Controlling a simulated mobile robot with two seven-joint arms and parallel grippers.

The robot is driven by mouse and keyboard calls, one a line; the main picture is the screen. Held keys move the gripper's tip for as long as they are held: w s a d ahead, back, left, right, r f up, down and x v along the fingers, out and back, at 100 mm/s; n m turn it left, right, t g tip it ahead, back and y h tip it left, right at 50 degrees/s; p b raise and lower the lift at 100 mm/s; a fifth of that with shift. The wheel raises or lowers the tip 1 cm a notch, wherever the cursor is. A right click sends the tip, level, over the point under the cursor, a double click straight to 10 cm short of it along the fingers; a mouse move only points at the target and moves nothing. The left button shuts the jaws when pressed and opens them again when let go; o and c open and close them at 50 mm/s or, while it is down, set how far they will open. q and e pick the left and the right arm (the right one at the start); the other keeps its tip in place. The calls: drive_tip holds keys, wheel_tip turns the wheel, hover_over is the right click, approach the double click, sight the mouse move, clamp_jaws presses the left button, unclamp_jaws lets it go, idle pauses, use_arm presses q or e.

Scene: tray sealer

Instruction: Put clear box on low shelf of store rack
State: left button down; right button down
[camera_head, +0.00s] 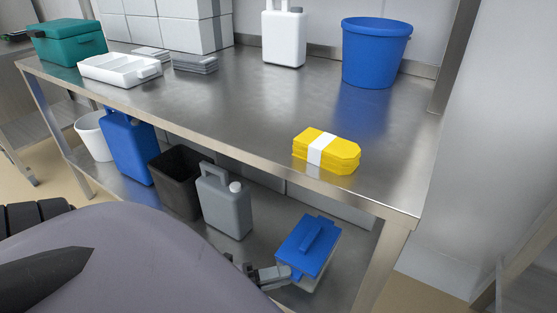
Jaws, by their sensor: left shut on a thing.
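The clear box (307,283) has a blue lid with a raised handle and shows at the lower right, at the front of the low shelf (262,240) of the steel store rack. It is slightly tilted in the picture. My left gripper (284,273) is shut on the box at its left side. I cannot tell whether the box's bottom touches the shelf, as its lower part is partly hidden. My large arm link covers the lower left of the view. My right gripper is not in view.
On the low shelf stand a grey canister (224,207), a dark bin (178,182), a blue canister (128,147) and a white bucket (93,137). The upper shelf holds a yellow stack (327,150) and a blue bucket (376,52). A rack leg (378,266) stands right of the box.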

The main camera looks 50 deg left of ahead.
use_arm(q)
wheel_tip(320, 180, down, 3)
drive_tip(key=shift+r+b, duration=0.1)
drive_tip(key=shift+b, duration=0.55)
drive_tip(key=shift+f, duration=0.2)
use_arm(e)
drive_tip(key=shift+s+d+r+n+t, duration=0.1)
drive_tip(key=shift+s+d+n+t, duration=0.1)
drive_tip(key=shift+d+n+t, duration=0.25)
use_arm(q)
drive_tip(key=shift+f, duration=0.1)
drive_tip(key=c, duration=1)
unclamp_jaws()
